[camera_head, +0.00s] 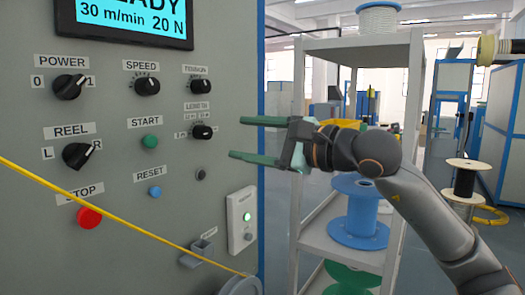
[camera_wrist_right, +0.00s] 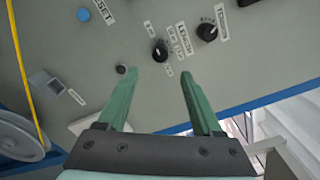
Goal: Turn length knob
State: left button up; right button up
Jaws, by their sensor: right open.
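The length knob (camera_head: 202,132) is a small black knob on the grey control panel (camera_head: 120,240), below the tension knob (camera_head: 199,87) and right of the start button. It also shows in the right wrist view (camera_wrist_right: 160,50), ahead of the fingertips and nearer the left finger. My right gripper (camera_head: 237,138) comes in from the right with its green fingers spread apart. It is open and empty, and its fingertips look apart from the panel. In the right wrist view, the gripper (camera_wrist_right: 158,82) has both fingers pointing at the panel. My left gripper is not in view.
A yellow cable (camera_head: 110,222) runs diagonally across the panel's lower left to a grey wheel (camera_head: 240,286). The red stop button (camera_head: 88,217), blue reset button (camera_head: 155,191) and green start button (camera_head: 150,141) are nearby. A shelf with a blue spool (camera_head: 358,226) stands behind my right arm.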

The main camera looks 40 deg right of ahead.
jog(key=b+v, duration=0.1)
jog(key=v, duration=0.2)
jog(key=shift+s, duration=0.15)
dwell(0.5)
